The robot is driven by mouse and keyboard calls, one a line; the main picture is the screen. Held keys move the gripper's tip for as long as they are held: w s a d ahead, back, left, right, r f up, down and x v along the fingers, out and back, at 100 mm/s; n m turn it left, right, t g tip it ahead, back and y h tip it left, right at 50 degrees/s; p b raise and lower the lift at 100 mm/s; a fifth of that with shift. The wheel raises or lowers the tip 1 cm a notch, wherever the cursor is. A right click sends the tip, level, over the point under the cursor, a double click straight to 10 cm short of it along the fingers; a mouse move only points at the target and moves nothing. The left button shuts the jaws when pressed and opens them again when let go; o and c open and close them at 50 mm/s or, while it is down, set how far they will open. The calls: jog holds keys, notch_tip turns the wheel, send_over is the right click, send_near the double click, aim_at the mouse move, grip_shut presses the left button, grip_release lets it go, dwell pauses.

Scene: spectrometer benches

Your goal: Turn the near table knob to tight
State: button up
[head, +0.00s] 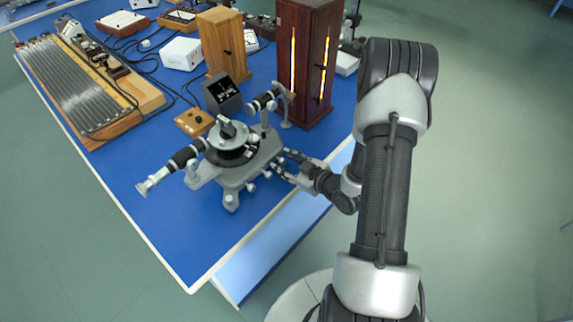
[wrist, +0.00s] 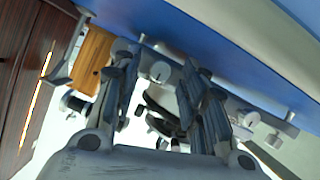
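The spectrometer (head: 240,160) stands on the blue bench, with a round table (head: 232,138) on top and telescope tubes to either side. Several small pale knobs stick out from its base, including one (head: 251,187) at the front and one (head: 268,174) near my gripper. I cannot tell which is the near table knob. My gripper (head: 283,163) is at the right side of the base, fingers pointing at it. In the wrist view my gripper (wrist: 160,68) has its fingers apart, with a pale round knob (wrist: 160,72) showing in the gap beyond them. I see no contact.
A tall dark wooden lamp housing (head: 306,60) with glowing slits stands behind my gripper. The blue bench (head: 165,230) is clear at the front corner.

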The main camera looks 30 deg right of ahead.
jog(key=shift+c, duration=0.5)
grip_shut()
